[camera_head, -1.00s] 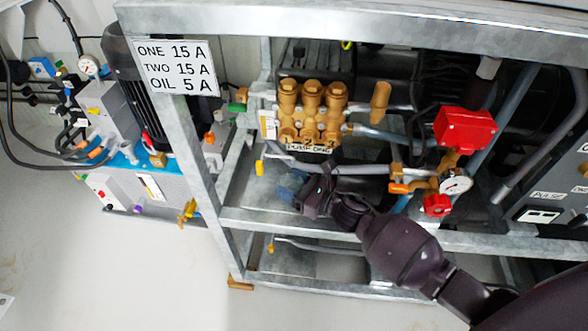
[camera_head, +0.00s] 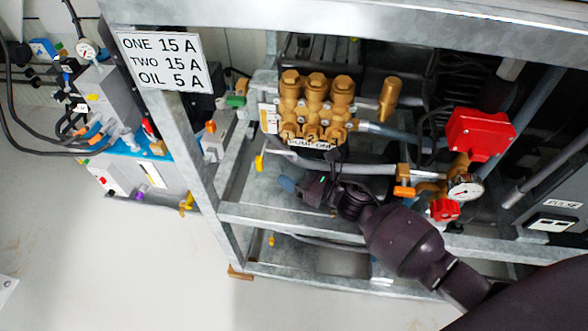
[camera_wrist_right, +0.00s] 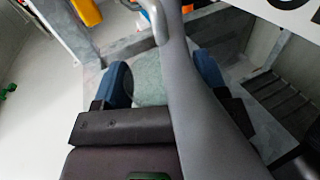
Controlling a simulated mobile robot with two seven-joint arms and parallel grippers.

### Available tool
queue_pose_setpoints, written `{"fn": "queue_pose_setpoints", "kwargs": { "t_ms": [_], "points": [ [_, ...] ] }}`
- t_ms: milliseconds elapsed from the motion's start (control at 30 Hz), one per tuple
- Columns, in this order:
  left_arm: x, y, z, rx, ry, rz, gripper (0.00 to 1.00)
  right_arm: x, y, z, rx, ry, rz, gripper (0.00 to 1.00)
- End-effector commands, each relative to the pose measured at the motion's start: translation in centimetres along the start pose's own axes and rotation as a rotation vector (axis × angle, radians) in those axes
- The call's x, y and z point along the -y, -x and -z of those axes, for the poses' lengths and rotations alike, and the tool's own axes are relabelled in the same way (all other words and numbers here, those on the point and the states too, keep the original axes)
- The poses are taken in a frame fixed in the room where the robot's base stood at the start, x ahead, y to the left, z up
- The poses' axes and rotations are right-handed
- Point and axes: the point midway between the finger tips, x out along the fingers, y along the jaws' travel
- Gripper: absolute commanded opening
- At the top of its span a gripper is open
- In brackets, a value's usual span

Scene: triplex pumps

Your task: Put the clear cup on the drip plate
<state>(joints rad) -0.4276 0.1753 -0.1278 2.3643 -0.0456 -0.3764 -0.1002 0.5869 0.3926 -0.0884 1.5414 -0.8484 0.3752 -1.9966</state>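A grey hose crosses in front and hides part of the gap. I cannot make out a clear cup or a drip plate for certain in the head view. My left gripper is out of view.
A grey hose (camera_head: 350,169) runs close above my right gripper, with a yellow-handled valve (camera_head: 259,162) to its left. A gauge (camera_head: 465,187) and a red box (camera_head: 480,134) stand at right. The frame's lower rail (camera_head: 290,218) lies below. Open floor is at lower left.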

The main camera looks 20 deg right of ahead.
Motion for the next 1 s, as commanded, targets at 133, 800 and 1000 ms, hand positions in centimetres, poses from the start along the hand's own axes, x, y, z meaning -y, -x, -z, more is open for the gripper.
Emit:
{"fn": "queue_pose_setpoints", "kwargs": {
  "t_ms": [133, 800, 1000],
  "points": [
    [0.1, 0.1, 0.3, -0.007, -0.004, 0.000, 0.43, 0.0, 0.0, -0.1, 0.001, 0.001, 0.000, 0.85],
    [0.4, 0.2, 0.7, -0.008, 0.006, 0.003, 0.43, 0.1, 5.0, -0.6, 0.001, 0.001, 0.002, 0.85],
    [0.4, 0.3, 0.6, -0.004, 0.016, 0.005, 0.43, 0.1, 8.7, -0.6, 0.001, 0.001, 0.002, 0.85]
  ]
}}
